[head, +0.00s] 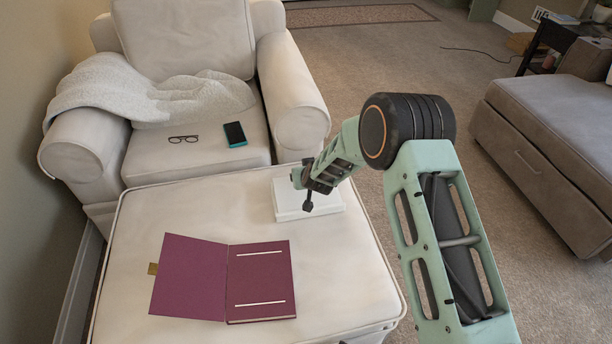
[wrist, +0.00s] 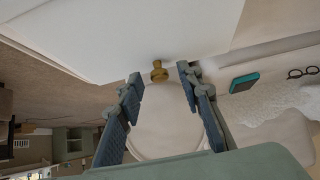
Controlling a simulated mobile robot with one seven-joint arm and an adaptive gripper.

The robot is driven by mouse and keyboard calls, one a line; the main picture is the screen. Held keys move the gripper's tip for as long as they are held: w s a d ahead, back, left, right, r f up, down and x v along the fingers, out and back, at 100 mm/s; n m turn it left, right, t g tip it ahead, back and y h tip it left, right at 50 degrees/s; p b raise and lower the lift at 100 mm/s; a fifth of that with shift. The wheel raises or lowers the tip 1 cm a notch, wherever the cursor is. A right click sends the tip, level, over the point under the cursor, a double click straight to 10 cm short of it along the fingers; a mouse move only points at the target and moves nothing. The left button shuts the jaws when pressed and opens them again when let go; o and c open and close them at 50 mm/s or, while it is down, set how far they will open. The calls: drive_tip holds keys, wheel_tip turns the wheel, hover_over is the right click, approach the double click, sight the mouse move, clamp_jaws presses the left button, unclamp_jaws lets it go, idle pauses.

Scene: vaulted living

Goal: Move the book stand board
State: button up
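A purple, hinged, book-like stand (head: 190,280) lies opened out on the cream ottoman (head: 150,215). Its right panel (head: 260,278) carries two pale strips, and a small gold tab (head: 152,268) is at its left edge. I take it as the book stand board. My gripper (head: 305,193) is away from it, at the white flat box (head: 325,200) on the ottoman's far right part. In the wrist view my gripper (wrist: 161,76) is open, its fingers on either side of a brass knob (wrist: 159,72) at the edge of a large white surface (wrist: 120,30). Contact cannot be told.
The armchair (head: 185,35) behind the ottoman holds a blanket (head: 150,95), glasses (head: 184,139) and a teal-edged phone (head: 235,134), also in the wrist view (wrist: 244,82). A grey sofa (head: 545,135) stands at right. The ottoman is bare around the purple stand.

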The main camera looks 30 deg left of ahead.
drive_tip(key=v, duration=1.1)
drive_tip(key=shift+d, duration=0.1)
